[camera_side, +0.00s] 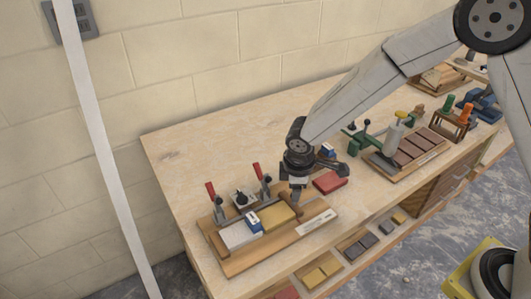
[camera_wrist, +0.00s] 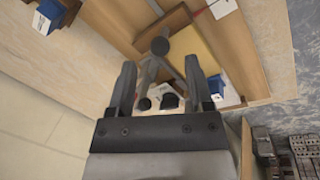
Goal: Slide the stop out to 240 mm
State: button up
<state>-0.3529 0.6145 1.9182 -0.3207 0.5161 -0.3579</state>
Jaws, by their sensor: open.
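A wooden fixture board (camera_side: 255,262) lies at the near left of the bench. On it are a yellow block (camera_side: 277,217), a pale grey plate (camera_side: 240,235) and a small blue-and-white block (camera_side: 253,221) between them. I cannot tell for sure which part is the stop, and no scale reading is legible. My gripper (camera_side: 295,200) is over the board's right end, beside the yellow block. In the wrist view my gripper (camera_wrist: 159,70) is open, with clamp parts seen between its fingers. The yellow block (camera_wrist: 192,45) and blue-and-white block (camera_wrist: 216,86) show beyond and beside the right finger.
Two red-handled clamps (camera_side: 211,192) (camera_side: 257,172) stand along the board's back edge. A red block (camera_side: 329,182) lies right of my gripper. The bench's back left (camera_side: 200,150) is clear.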

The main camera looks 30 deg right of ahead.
jog(key=shift+w+d+f, duration=0.15)
jog(key=shift+w+f, duration=0.05)
jog(key=shift+f, duration=0.9)
jog(key=shift+w+d+f, duration=0.1)
jog(key=shift+w+f, duration=0.05)
jog(key=shift+f, duration=0.95)
grip_shut()
